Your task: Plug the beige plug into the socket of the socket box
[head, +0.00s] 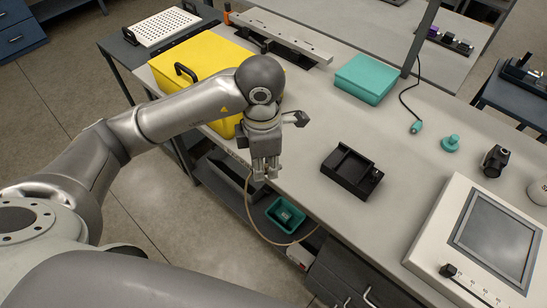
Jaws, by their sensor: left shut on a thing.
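My left gripper (266,175) points down at the near edge of the light grey table, left of the black open-topped box. It is shut on the beige plug, which is mostly hidden by the fingers. Its beige cable (247,200) hangs from beside the fingers, loops below the table edge and rises again to the right. The black box (352,172) lies on the table, right of and apart from the gripper. I cannot tell whether it is the socket box; no socket opening is clear. My right gripper is not in view.
A yellow case (200,68) stands behind my left arm. A teal box (365,78), a teal plug (416,127) on a black cable, and a large screen panel (495,235) are also on the table. A teal bin (286,215) sits below the near edge. Table between gripper and black box is clear.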

